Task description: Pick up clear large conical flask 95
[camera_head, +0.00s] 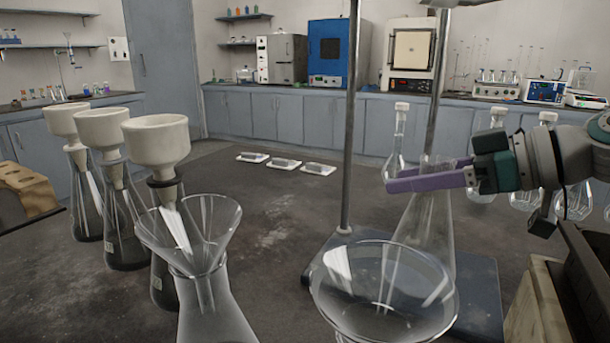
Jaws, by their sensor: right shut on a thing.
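A clear large conical flask (425,235) stands upright right of center, partly behind a wide glass funnel (385,300). My right gripper (393,178) reaches in from the right with purple fingers around the flask's neck. It is shut on the neck. The flask's lower part shows only through the funnel's glass, so I cannot tell whether its base touches the surface below. I see no label with a number on it. My left gripper is not in view.
A metal stand with a grey base (478,300) and upright rods is close to the flask. Another flask with a glass funnel (200,240) is at front left, near several flasks with white funnels (155,145). Stoppered volumetric flasks (396,150) stand behind the gripper.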

